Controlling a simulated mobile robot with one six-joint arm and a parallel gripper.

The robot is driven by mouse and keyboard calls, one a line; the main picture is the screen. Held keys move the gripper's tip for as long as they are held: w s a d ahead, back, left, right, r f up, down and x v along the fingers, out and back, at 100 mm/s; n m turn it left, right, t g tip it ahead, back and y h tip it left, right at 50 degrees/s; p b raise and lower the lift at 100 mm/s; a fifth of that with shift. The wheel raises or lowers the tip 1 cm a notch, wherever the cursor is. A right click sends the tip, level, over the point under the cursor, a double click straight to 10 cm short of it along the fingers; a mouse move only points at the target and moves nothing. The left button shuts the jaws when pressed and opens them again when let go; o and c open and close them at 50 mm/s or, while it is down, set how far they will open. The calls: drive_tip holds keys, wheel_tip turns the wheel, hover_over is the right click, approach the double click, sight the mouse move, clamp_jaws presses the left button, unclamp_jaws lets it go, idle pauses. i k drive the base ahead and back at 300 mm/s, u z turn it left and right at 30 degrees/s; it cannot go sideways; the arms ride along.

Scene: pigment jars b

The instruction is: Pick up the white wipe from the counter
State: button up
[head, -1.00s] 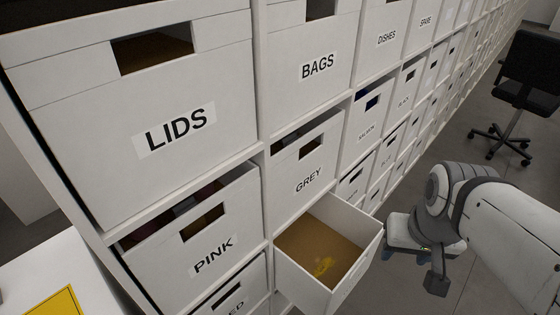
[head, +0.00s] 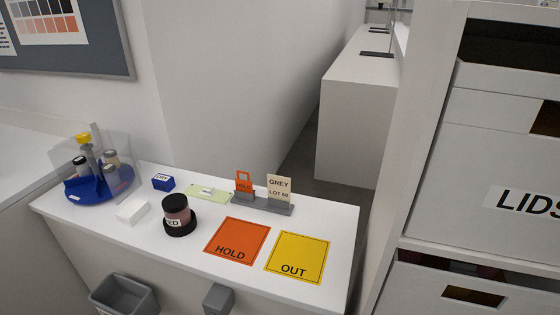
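A small white block-like item (head: 132,209), which looks like the folded white wipe, lies on the white counter (head: 190,245) toward its left end. It sits between the blue round tray and the dark jar, apart from both. Its top shows clear, with nothing resting on it. My gripper is not in view at this moment, so its state is hidden.
A dark-lidded jar (head: 178,216) stands just right of the white item. A blue tray (head: 100,194) with bottles and a clear shield is at left. A blue box (head: 163,182), pale green pad (head: 209,192), sign holder (head: 262,204), orange mat (head: 237,241) and yellow mat (head: 297,257) are around.

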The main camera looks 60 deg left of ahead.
sight(134, 210)
drive_tip(key=u, duration=3.25)
drive_tip(key=k, duration=0.85)
drive_tip(key=z, duration=0.05)
drive_tip(key=i, duration=0.85)
drive_tip(key=u, duration=1.1)
